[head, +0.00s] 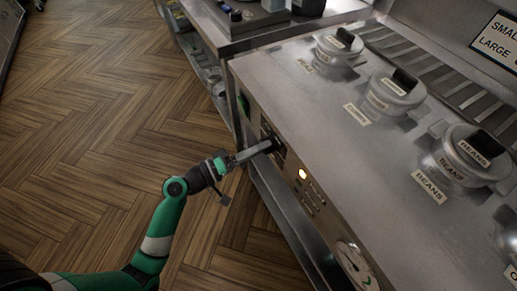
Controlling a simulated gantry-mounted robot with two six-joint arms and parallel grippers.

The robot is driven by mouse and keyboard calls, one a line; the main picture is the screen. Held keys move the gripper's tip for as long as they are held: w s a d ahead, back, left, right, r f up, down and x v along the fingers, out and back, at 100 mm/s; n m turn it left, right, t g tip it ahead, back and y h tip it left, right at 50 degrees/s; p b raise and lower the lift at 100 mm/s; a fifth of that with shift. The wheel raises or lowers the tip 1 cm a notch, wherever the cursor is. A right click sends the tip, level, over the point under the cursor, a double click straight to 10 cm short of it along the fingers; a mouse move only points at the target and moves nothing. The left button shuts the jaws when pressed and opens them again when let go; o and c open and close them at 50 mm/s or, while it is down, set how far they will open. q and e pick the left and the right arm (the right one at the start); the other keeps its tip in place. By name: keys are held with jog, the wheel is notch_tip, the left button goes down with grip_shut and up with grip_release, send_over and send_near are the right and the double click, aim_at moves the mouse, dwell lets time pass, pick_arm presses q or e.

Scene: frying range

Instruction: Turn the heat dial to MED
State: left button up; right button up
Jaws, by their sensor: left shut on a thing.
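The heat dial (278,145) is a dark knob on the front panel of the steel range, near its left end. My left gripper (270,147) reaches it from the left and is shut on it. The fingers cover most of the dial, so its pointer and the MED mark cannot be read. A lit round lamp (302,174) glows on the panel just right of the dial. My right gripper is not in view.
Lidded pots labelled CURRY (387,97) and BEANS (463,157) sit in the steel top (300,85). A round gauge (350,257) is lower on the front panel. A steel side table (235,40) stands behind. The wooden floor at left is clear.

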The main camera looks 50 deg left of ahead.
pick_arm(q)
jog(key=o, duration=1.4)
jog(key=shift+c, duration=0.2)
